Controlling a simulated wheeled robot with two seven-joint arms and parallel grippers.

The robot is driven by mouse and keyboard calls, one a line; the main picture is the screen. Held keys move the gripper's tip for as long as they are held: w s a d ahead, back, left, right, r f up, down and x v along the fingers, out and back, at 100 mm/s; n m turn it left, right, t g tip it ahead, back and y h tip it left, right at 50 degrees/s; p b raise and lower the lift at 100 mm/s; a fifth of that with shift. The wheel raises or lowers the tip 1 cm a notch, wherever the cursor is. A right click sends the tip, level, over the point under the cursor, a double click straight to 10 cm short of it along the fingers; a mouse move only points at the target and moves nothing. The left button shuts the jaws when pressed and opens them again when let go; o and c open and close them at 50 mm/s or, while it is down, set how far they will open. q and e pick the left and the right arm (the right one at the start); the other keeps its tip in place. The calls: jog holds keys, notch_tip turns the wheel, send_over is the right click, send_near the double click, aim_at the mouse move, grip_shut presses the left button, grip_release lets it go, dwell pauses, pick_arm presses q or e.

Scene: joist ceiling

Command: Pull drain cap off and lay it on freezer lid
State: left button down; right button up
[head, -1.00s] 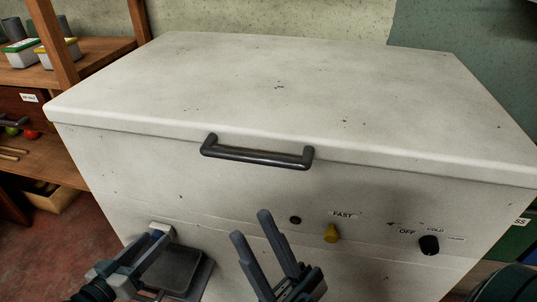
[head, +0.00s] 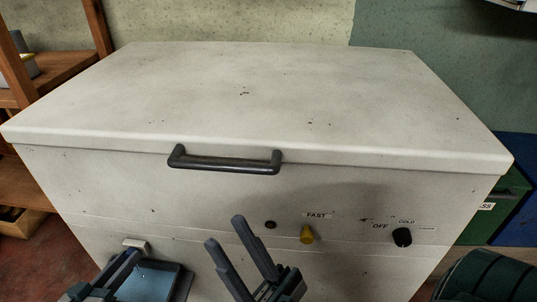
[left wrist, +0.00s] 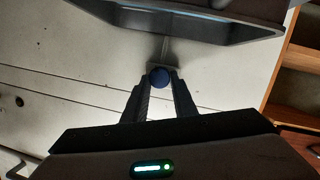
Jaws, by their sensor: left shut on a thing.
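The drain cap (left wrist: 158,77) is a small dark blue round piece in the left wrist view. My left gripper (left wrist: 160,80) is shut on it, low at the freezer's front. A pale block (left wrist: 166,66) sits right behind the cap; I cannot tell whether the cap is still joined to it. In the head view the left gripper (head: 134,250) is at the lower left and the cap is hidden. The freezer lid (head: 270,105) is off-white, closed and bare apart from dark specks. My right gripper (head: 225,230) is open and empty before the freezer front.
The lid's dark handle (head: 225,166) sticks out at the front. A yellow knob (head: 307,234) and a black knob (head: 402,237) are right of the right gripper. Wooden shelves (head: 60,75) stand at the left.

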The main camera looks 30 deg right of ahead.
pick_arm(q)
jog(key=shift+s+a+p, duration=0.3)
jog(key=shift+s+a, duration=0.15)
jog(key=shift+s, duration=0.1)
jog(key=shift+s+a+p, duration=0.6)
jog(key=shift+s+a, duration=0.15)
jog(key=shift+s, duration=0.25)
jog(key=shift+s+a+p, duration=0.55)
jog(key=shift+s+a, duration=0.2)
jog(key=shift+s, duration=0.2)
